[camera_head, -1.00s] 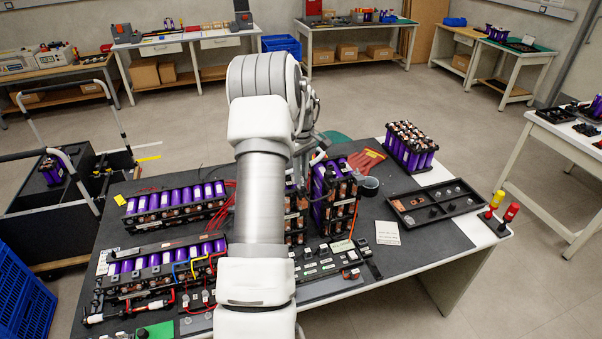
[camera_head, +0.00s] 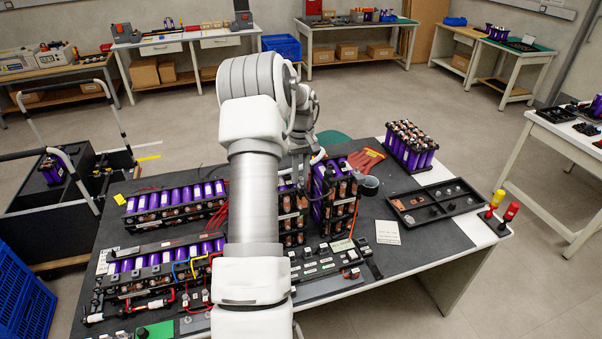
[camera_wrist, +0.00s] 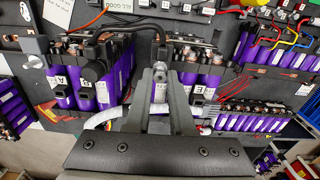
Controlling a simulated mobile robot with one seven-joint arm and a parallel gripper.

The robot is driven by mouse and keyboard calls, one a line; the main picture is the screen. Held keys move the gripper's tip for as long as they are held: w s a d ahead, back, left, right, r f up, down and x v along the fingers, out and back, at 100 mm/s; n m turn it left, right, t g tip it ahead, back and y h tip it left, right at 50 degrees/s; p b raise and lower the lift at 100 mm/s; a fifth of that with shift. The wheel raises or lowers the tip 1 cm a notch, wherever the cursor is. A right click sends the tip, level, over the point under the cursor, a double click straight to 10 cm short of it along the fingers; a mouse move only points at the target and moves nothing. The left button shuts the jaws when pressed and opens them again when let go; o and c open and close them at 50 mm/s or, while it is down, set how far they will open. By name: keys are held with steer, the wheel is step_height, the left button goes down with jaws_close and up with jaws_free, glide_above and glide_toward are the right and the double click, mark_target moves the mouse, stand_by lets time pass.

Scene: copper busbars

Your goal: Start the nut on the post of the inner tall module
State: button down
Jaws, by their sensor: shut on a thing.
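Two tall modules of purple cells stand side by side on the dark bench. In the head view one (camera_head: 335,197) is right of the other (camera_head: 292,216), which my arm partly covers. The wrist view shows tall stacks left (camera_wrist: 85,88) and right (camera_wrist: 205,85) of my gripper. I cannot tell which is the inner one. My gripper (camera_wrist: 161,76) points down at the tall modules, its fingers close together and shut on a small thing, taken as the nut. The nut is too small and hidden to make out. The post and any contact with it cannot be made out.
Black cables (camera_wrist: 125,28) arch over the stacks close to my fingers. Long low modules (camera_head: 175,205) with coloured wires lie left on the bench. A black parts tray (camera_head: 437,203) and a block of upright cells (camera_head: 410,146) stand at the right.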

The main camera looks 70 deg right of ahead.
steer(key=shift+f+m, duration=0.1)
steer(key=shift+m, duration=0.6)
steer(key=m, duration=0.5)
steer(key=shift+f, duration=0.1)
steer(key=c, duration=0.7)
jaws_free()
steer(key=shift+r+p, duration=1.95)
steer(key=shift+r, duration=1.15)
